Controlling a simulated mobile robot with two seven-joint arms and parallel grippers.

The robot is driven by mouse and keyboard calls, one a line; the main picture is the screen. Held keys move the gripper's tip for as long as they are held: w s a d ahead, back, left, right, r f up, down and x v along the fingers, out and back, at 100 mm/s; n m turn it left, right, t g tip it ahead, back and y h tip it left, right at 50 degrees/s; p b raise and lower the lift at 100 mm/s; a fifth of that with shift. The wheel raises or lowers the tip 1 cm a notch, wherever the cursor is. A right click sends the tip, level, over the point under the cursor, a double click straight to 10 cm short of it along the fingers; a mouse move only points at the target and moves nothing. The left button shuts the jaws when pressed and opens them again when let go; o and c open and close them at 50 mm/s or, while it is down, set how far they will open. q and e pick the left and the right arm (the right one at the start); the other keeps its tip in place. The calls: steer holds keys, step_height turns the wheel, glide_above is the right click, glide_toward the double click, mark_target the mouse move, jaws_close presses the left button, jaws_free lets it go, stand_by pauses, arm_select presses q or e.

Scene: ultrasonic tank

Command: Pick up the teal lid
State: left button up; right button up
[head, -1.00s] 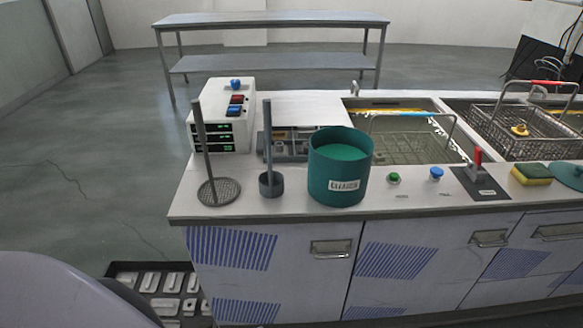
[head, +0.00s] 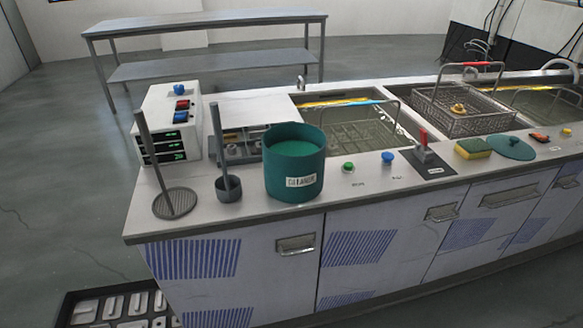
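The teal lid (head: 511,147) is a round, flat disc with a small knob on top. It lies on the right part of the counter, just right of the yellow and green sponge. A teal tub (head: 294,165) labelled as cleaner stands open on the counter's front middle, with teal contents showing. Neither of my grippers shows in the head view.
The sponge (head: 473,149) and a red-handled lever (head: 423,147) sit left of the lid. A wire basket (head: 463,107) stands behind it over the sink. Small red and yellow items (head: 541,136) lie to its right. A tray of parts (head: 69,308) is on the floor.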

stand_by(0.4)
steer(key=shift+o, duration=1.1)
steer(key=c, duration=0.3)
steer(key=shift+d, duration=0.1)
